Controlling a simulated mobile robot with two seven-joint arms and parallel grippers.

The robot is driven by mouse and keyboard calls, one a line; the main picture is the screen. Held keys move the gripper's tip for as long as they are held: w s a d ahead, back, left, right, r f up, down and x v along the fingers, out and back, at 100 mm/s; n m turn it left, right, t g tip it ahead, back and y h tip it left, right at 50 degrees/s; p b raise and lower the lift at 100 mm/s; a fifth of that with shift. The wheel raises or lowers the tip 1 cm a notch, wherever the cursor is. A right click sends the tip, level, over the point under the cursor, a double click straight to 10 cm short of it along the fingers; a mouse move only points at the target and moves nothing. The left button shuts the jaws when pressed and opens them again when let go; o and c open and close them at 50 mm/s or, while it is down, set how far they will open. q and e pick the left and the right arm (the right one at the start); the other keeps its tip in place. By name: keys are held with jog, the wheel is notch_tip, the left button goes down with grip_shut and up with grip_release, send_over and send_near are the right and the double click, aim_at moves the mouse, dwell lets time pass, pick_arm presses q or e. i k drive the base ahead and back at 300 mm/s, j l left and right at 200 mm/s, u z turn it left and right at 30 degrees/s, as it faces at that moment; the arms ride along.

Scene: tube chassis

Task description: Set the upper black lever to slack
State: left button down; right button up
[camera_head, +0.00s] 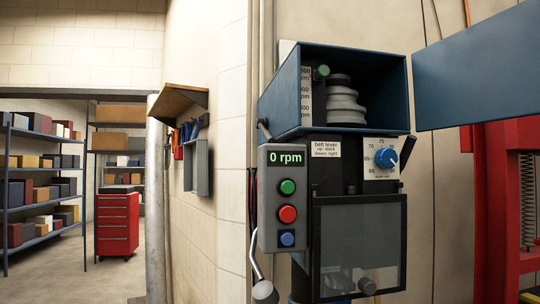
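A drill-press-like machine fills the right half of the head view. A label (326,149) on its front reads "belt lever", with "up: slack" and a "down" line. A short dark lever (264,128) sticks out at the left below the blue belt housing (284,98), its tip tilted up and left. A second black lever-like bar (407,151) leans up and right beside the blue dial (386,158). I cannot tell for sure which one the label means. Neither of my grippers is in view.
The housing is open, showing grey stepped pulleys (343,102); its blue cover (478,68) swings out right. A control box (286,200) reads "0 rpm". A clear guard (358,240) hangs below. A red frame (512,200) stands right. A wall shelf (180,101) and floor are left.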

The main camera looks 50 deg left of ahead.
aim_at(259, 123)
jog(key=k+j+z, duration=0.1)
jog(key=j, duration=0.25)
jog(key=k+j+z, duration=0.15)
jog(key=j, duration=0.25)
jog(key=k+j, duration=0.1)
jog(key=j, duration=0.25)
jog(key=k+j, duration=0.15)
jog(key=j, duration=0.2)
jog(key=k+j, duration=0.1)
jog(key=j, duration=0.2)
